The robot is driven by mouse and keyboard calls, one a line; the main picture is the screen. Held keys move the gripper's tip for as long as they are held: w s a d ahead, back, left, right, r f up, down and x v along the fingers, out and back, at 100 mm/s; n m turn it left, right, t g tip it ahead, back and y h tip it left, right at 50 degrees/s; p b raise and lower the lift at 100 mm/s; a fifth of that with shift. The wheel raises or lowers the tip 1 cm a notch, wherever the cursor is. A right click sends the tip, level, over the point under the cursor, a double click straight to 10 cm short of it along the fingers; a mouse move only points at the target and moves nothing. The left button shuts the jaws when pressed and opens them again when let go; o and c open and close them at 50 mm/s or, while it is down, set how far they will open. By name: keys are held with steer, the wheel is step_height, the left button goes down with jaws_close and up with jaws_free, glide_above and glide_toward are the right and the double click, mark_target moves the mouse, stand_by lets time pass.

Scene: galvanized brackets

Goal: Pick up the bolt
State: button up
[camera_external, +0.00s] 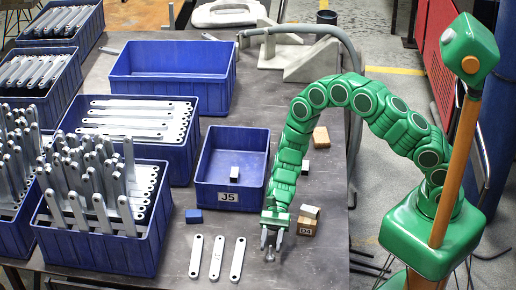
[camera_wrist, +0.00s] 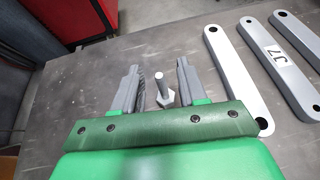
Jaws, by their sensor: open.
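The bolt (camera_wrist: 161,90) is a small grey metal piece with a shaft and a wider hexagonal head, in the wrist view. It lies between the two fingers of my gripper (camera_wrist: 160,84), with a gap visible on both sides. My gripper is open. In the external view my gripper (camera_external: 271,246) points down at the table near its front edge, and a small grey shape (camera_external: 270,254), likely the bolt, shows between the fingers. The bolt's lower end is partly hidden by my gripper's green body in the wrist view.
Three flat metal brackets (camera_external: 216,258) lie left of my gripper. Wooden and white blocks (camera_external: 307,226) lie close on the right. Bins full of brackets fill the left side.

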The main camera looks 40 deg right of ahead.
steer(key=shift+x, duration=1.55)
jaws_close()
